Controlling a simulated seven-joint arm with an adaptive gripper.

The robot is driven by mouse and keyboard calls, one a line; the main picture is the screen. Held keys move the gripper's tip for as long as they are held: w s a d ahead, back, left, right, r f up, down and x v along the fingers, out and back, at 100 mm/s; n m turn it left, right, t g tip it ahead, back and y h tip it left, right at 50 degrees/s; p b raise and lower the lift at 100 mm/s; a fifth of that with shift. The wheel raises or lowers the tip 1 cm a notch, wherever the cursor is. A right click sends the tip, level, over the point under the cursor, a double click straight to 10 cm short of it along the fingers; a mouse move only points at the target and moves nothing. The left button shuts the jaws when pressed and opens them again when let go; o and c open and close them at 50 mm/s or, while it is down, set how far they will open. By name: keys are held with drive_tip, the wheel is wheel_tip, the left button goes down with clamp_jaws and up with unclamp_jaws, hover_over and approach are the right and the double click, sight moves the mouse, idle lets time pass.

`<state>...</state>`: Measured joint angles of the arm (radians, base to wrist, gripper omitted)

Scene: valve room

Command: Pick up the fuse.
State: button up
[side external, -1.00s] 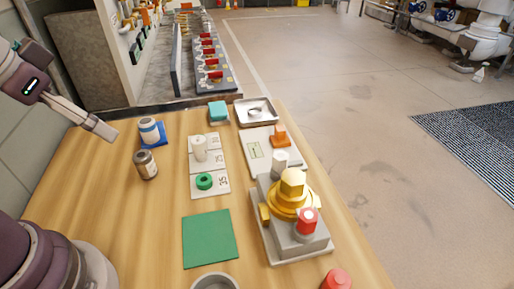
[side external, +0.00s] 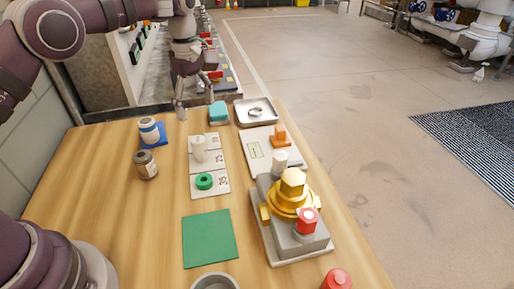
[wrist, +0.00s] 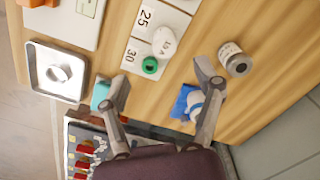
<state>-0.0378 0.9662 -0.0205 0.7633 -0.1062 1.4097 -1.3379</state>
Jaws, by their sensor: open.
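In the wrist view a white cylinder with dark print (wrist: 164,40) shows on the strip, beyond my fingers. My gripper (side external: 181,108) hangs above the far end of the table, beyond the strip. Its two fingers also show in the wrist view (wrist: 162,80), spread apart with nothing between them. It touches no object that I can make out.
A teal block (side external: 218,112) and a metal tray (side external: 256,113) lie near my gripper. A grey fixture with a yellow piece (side external: 292,190) stands right.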

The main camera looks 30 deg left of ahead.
sight(198, 139)
drive_tip(key=f, duration=0.7)
drive_tip(key=a+f, duration=0.1)
drive_tip(key=f, duration=0.2)
drive_tip(key=shift+s+f, duration=0.15)
drive_tip(key=shift+f, duration=0.05)
clamp_jaws()
